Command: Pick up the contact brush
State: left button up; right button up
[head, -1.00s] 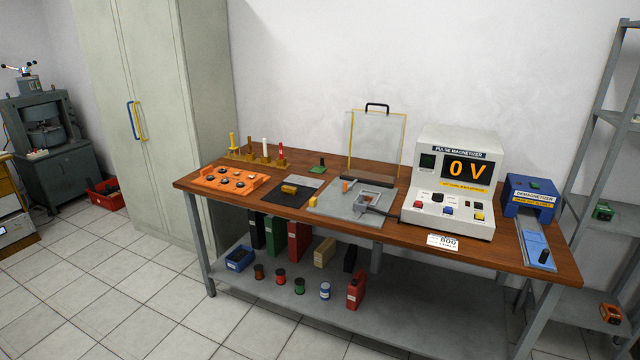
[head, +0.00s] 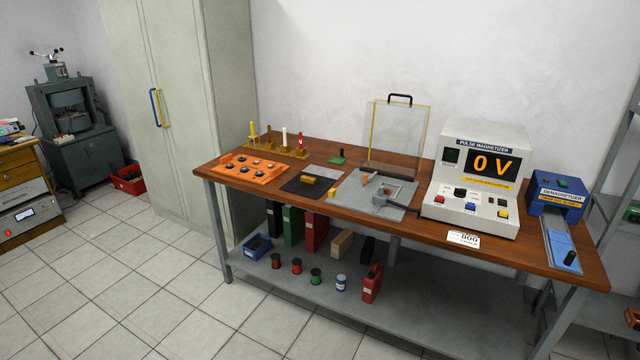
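No object is clearly readable as the contact brush at this size. A wooden rack (head: 283,151) at the back left of the bench holds upright tools: a yellow one (head: 253,134), a white one (head: 284,137) and a red one (head: 301,144). A brown-yellow block (head: 313,188) lies on a black mat (head: 290,187). Neither of my grippers is in view.
The wooden bench (head: 400,217) also carries an orange tray (head: 240,171), a grey plate fixture with a clear guard (head: 395,140), the pulse magnetizer (head: 478,180) showing 0 V and a blue demagnetizer (head: 556,197). Open tiled floor (head: 130,270) lies front left.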

aim_at(306, 180)
jog(key=u, duration=0.6)
jog(key=i, duration=2.6)
jog(key=z, duration=0.5)
